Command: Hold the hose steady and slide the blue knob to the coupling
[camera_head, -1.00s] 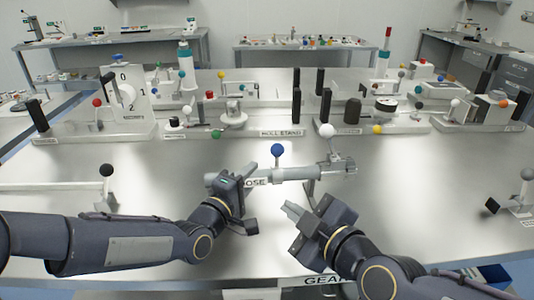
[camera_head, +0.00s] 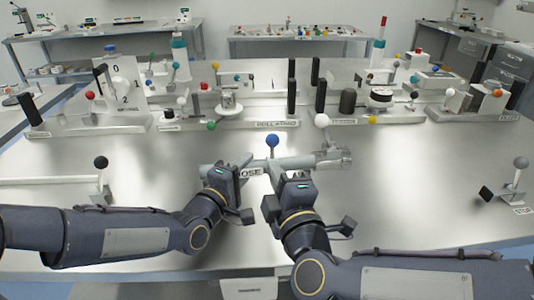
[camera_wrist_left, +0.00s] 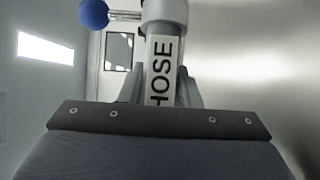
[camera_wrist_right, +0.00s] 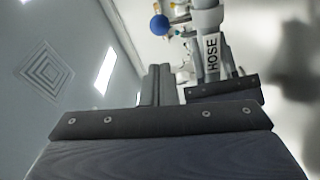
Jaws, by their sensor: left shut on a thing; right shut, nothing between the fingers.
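The grey hose (camera_head: 296,162) lies roughly level above the table and carries a HOSE label (camera_wrist_left: 160,72). The blue knob (camera_head: 272,141) stands up on a short stem from a collar (camera_wrist_left: 165,12) on the hose. It also shows in the right wrist view (camera_wrist_right: 160,25). The metal coupling (camera_head: 336,158) is at the hose's right end. My left gripper (camera_head: 239,168) is shut on the hose, left of the knob beside the label. My right gripper (camera_head: 277,172) is shut and empty, in front of the hose just below the knob; whether it touches is unclear.
A white-knobbed lever (camera_head: 322,120) rises by the coupling. Behind stand fixtures with black posts (camera_head: 292,97) and coloured knobs. A black-knobbed lever (camera_head: 101,163) is at left and a grey-knobbed STOP lever (camera_head: 521,163) at right. The table between them is mostly clear.

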